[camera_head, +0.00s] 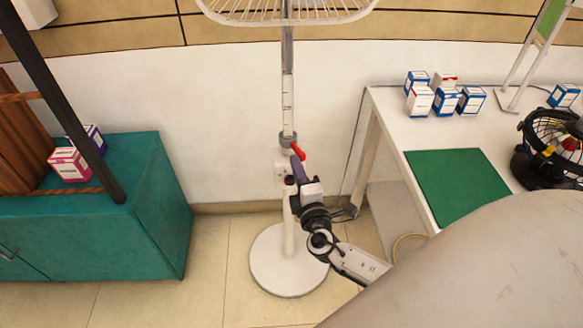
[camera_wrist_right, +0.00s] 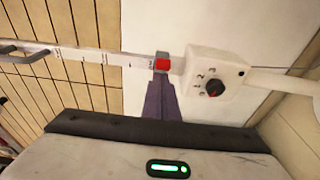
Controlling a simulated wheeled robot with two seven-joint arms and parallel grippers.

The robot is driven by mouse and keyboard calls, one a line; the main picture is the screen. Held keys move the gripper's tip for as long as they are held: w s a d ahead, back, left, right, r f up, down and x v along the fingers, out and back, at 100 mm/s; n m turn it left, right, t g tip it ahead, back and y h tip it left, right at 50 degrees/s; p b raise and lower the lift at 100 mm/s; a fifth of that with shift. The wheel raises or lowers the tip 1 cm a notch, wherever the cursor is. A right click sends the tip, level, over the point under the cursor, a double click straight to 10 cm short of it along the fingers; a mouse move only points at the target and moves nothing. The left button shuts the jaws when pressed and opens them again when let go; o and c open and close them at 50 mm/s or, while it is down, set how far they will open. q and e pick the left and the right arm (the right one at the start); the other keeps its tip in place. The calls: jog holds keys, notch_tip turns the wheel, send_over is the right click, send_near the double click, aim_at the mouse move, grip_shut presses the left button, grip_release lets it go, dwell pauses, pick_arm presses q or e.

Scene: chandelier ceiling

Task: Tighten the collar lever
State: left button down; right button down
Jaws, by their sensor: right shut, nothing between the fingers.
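A tall white stand fan has a grey collar (camera_head: 287,139) on its pole, also seen in the wrist view (camera_wrist_right: 161,55). A red lever (camera_head: 299,151) sticks out from the collar, slanting down to the right. In the right wrist view the lever (camera_wrist_right: 162,64) shows as a red block end-on. My right gripper (camera_head: 296,162) has purple fingers, shut and empty, with the tips just below the lever. In the right wrist view the fingertips (camera_wrist_right: 160,83) lie right at it; I cannot tell whether they touch. My left gripper is not in view.
The fan's control box (camera_wrist_right: 213,77) with a dial sits beside the collar. The round base (camera_head: 290,262) stands on open floor. A teal cabinet (camera_head: 160,205) is at left. A white table (camera_head: 390,125) with small boxes (camera_head: 445,102) and a green mat (camera_head: 458,185) is at right.

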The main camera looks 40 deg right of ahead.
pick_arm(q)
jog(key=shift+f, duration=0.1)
